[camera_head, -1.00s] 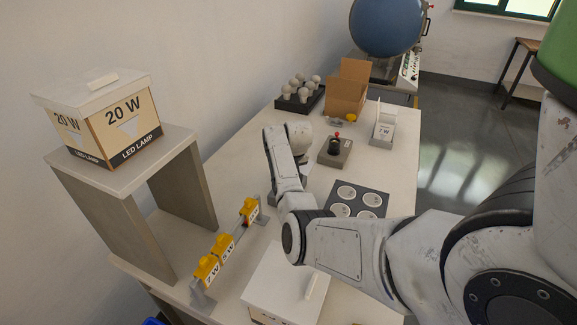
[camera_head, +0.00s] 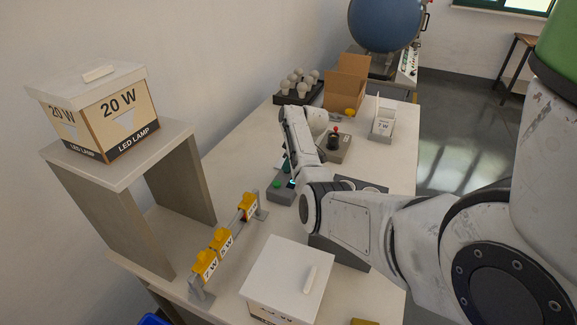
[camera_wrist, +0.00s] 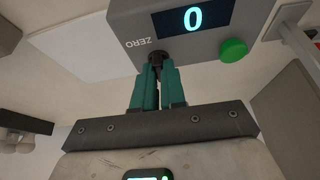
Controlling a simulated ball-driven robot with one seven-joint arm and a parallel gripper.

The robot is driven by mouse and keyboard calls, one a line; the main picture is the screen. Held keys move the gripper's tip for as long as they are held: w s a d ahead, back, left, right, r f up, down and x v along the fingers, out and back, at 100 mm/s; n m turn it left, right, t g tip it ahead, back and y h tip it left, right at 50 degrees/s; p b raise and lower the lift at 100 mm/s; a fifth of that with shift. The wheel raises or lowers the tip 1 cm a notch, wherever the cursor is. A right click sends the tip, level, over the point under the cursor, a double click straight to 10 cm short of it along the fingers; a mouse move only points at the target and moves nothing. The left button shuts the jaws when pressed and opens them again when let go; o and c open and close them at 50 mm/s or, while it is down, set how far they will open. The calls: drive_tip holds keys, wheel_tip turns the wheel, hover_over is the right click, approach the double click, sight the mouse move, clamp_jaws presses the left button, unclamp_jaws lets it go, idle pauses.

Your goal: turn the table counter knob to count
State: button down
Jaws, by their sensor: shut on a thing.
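The table counter is a grey box (camera_wrist: 185,28) with a lit display (camera_wrist: 193,19) showing 0, the word ZERO and a green button. Its small dark knob (camera_wrist: 156,58) is on the face by the ZERO label. My gripper (camera_wrist: 157,75) has dark green fingers closed on this knob, which they partly hide. I cannot tell which way the knob points. In the head view the counter (camera_head: 283,197) stands on the table left of my arm, and my gripper (camera_head: 287,165) reaches down to it.
A rail with yellow lamp holders (camera_head: 221,240) stands front left of the counter. A white-lidded box (camera_head: 285,275) is in front. A dark plate (camera_head: 340,248) lies partly under my arm. A joystick box (camera_head: 333,148), cardboard box (camera_head: 346,85) and bulb tray (camera_head: 298,97) stand behind.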

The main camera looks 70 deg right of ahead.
drive_tip(key=shift+n, duration=0.3)
drive_tip(key=c, duration=1.2)
unclamp_jaws()
drive_tip(key=v, duration=1)
drive_tip(key=shift+r+b, duration=0.3)
drive_tip(key=shift+r, duration=0.05)
drive_tip(key=shift+s, duration=0.15)
